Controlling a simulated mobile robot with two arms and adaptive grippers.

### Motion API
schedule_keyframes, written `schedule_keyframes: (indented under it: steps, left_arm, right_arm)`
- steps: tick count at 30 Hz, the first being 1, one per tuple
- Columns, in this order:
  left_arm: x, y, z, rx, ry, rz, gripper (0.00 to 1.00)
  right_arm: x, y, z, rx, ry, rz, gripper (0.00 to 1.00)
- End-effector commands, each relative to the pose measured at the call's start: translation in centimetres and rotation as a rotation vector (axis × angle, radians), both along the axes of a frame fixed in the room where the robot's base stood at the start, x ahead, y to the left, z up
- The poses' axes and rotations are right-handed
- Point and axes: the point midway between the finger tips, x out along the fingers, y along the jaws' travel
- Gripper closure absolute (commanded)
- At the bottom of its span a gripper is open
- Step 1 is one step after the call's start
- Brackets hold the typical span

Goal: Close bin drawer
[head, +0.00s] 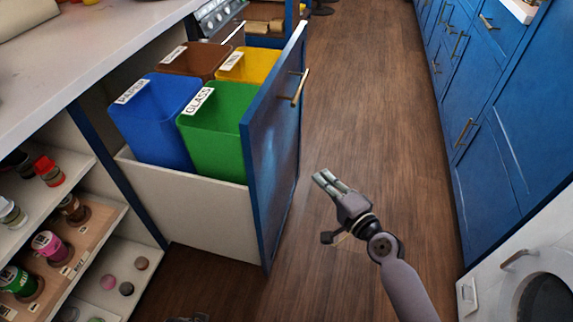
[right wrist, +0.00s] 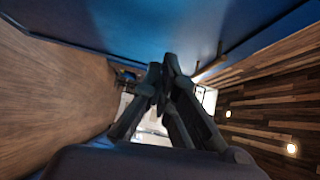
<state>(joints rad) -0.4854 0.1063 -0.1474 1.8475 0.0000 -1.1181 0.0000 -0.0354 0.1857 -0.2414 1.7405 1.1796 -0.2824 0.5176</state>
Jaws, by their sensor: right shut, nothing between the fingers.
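The bin drawer is pulled out from under the counter, its blue front panel (head: 270,150) standing out over the floor. A brass handle (head: 300,88) is on the panel's outer face. Inside stand a blue bin (head: 150,125), a green bin (head: 220,135), a brown bin (head: 200,60) and a yellow bin (head: 262,66). My right gripper (head: 322,178) is shut and empty, to the right of the panel and lower in the picture than the handle. In the right wrist view its fingers (right wrist: 168,75) are together, with a blue surface above them.
Open shelves (head: 75,225) with jars are at the left under the pale counter (head: 90,60). Blue cabinets (head: 500,110) line the right side, with a white front-loading machine (head: 500,280) at lower right. The wooden floor (head: 375,90) between is clear.

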Motion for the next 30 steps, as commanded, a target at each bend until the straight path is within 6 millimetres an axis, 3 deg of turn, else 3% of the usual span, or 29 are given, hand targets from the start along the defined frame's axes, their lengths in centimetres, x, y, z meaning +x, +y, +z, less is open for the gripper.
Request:
schedule_keyframes:
  steps: [4,8,15,22,30]
  left_arm:
    - [0.3,0.0,0.1,-0.001,-0.007,0.001,0.07]
    - [0.3,0.0,0.4,0.0,-0.006,0.001,0.07]
    - [0.4,0.0,0.6,-0.001,-0.009,0.001,0.07]
    - [0.6,0.0,2.5,-0.001,-0.02,0.003,0.07]
    - [0.5,0.0,1.8,-0.001,-0.014,0.002,0.07]
  right_arm:
    - [0.1,0.6,1.8,0.07,-0.031,0.017,1.0]
    - [1.0,1.1,2.2,0.08,-0.032,0.018,1.0]
    - [5.0,3.4,2.2,0.079,-0.033,0.017,1.0]
    - [9.1,5.8,2.1,0.075,-0.032,0.018,1.0]
    - [9.6,9.0,2.1,0.074,-0.031,0.017,1.0]
